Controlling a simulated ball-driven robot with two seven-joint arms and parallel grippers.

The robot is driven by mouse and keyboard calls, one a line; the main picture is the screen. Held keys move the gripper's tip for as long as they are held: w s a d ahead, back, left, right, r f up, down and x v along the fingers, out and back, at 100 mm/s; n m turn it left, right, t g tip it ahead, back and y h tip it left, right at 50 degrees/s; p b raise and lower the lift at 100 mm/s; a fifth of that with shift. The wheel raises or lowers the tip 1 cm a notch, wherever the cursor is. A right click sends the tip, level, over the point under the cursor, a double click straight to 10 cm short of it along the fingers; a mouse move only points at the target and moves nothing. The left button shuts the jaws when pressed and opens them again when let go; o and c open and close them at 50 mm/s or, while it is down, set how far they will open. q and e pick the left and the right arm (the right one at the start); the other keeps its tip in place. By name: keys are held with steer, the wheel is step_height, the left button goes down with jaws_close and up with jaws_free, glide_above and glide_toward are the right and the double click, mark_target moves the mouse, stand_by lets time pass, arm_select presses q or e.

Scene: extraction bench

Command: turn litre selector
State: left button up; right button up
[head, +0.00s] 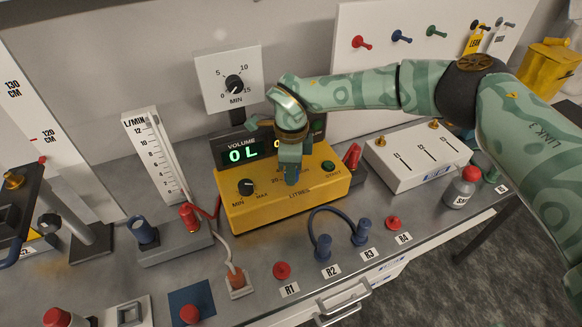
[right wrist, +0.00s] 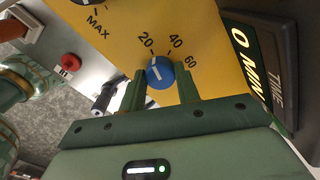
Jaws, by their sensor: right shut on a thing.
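The litre selector is a blue knob with a white mark, seen in the right wrist view (right wrist: 160,73). It sits on the yellow control box (head: 235,208), beside the printed 20, 40 and 60. Its white mark appears to point near 20. My right gripper (head: 291,180) reaches down onto the box above the word LITRES and hides the knob in the head view. In the right wrist view its two fingers (right wrist: 161,90) are shut on the knob, one on each side. The volume display (head: 242,153) reads 0 L.
The MIN–MAX knob (head: 246,187) and green START button (head: 328,167) flank the selector on the box. A timer dial (head: 234,84) stands behind. Blue plugs joined by a cable (head: 323,248) stand in front. A white switch box (head: 408,165) is to the right.

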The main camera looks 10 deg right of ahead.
steer(key=shift+w+r, duration=0.1)
steer(key=shift+r, duration=0.05)
steer(key=o, duration=1)
step_height(320, 180, up, 16)
steer(key=shift+r+p, duration=0.1)
steer(key=shift+p, duration=0.35)
